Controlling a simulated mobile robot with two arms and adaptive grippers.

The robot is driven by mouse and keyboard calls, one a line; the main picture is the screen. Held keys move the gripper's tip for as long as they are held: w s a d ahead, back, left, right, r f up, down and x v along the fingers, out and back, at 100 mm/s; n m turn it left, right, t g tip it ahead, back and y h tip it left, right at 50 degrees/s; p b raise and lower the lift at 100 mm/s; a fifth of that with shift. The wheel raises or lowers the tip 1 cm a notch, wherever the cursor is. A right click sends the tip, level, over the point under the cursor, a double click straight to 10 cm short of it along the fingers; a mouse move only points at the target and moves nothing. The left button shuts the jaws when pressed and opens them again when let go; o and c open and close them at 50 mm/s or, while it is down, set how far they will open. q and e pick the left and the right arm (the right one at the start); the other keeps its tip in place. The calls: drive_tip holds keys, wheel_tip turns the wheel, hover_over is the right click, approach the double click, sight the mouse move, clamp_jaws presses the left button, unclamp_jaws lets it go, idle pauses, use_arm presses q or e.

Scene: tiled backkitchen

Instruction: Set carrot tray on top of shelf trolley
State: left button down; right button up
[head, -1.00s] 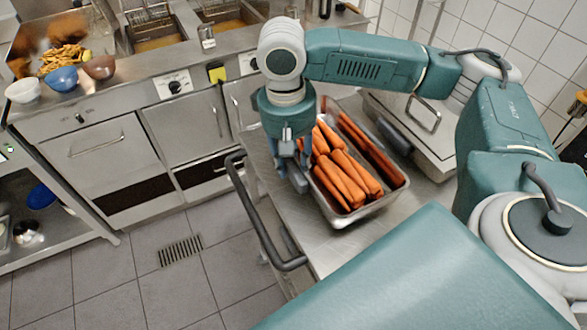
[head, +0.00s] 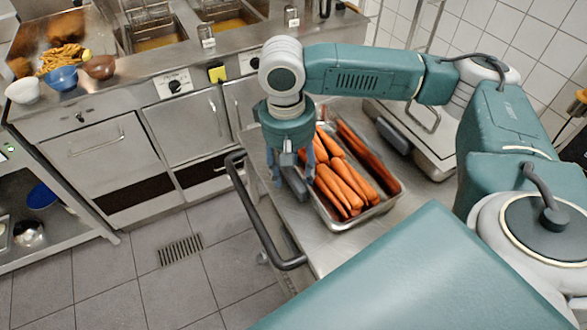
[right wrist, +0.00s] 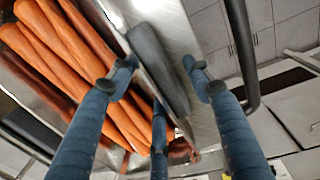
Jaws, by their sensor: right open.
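The carrot tray (head: 357,221) is a metal pan full of whole carrots, with dark grey grips on its long sides. It sits flat on the metal top of the trolley (head: 318,238), which has a dark push handle. My right gripper (head: 291,165) is over the tray's left side, its fingers spread around the near grey grip (head: 294,184). In the right wrist view, that grip (right wrist: 158,70) lies between the open blue fingers (right wrist: 163,82), with a gap to the finger on the right. My left gripper is not in view.
The push handle (head: 258,215) juts out at the trolley's left end. A metal appliance (head: 420,140) stands behind the tray. A counter (head: 120,85) with bowls and fryers runs along the back left. Tiled floor is clear at lower left.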

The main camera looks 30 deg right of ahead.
wheel_tip(320, 180, up, 12)
drive_tip(key=shift+a, duration=0.4)
idle(0.5)
